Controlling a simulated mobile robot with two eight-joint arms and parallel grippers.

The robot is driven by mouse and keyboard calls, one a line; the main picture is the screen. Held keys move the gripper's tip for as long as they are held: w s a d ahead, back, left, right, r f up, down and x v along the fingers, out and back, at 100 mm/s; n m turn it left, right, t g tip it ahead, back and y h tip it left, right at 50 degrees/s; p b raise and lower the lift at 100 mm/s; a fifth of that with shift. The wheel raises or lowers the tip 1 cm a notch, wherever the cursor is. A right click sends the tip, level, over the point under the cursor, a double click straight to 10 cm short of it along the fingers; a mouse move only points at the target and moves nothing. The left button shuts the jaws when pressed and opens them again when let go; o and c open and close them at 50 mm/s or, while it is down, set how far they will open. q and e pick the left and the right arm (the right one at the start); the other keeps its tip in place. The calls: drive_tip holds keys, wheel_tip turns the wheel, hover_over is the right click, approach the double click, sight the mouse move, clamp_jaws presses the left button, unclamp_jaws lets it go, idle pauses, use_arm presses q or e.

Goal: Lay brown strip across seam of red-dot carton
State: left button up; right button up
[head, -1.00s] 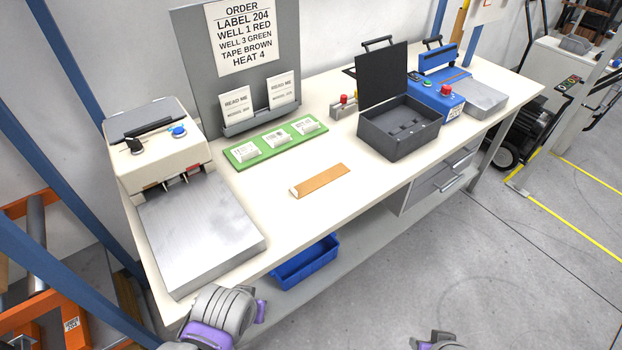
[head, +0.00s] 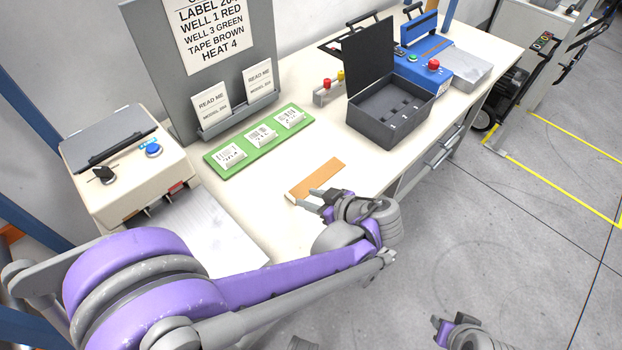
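The brown strip (head: 322,175) lies flat on the white bench, with a pale end at its lower left. My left gripper (head: 312,199) hovers beside the strip's near end, fingers apart and empty. It hides a little of the bench there; whether it touches the strip I cannot tell. My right gripper (head: 437,329) is at the bottom edge, off the bench over the floor, with its fingers apart and nothing seen in it. I cannot make out a carton with a red dot in this view.
A dark grey box (head: 385,128) with a raised lid stands right of the strip. A green tray (head: 232,163) with white labelled pieces lies behind it. A beige machine (head: 125,180) is at left and a blue one (head: 428,68) at back right. An order board (head: 247,75) stands behind.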

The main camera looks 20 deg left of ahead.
use_arm(q)
drive_tip(key=shift+x, duration=1.1)
drive_tip(key=x, duration=0.5)
drive_tip(key=shift+s+a+f+b, duration=0.2)
drive_tip(key=shift+s+f+b, duration=0.1)
drive_tip(key=shift+f, duration=0.1)
drive_tip(key=shift+c, duration=0.3)
clamp_jaws()
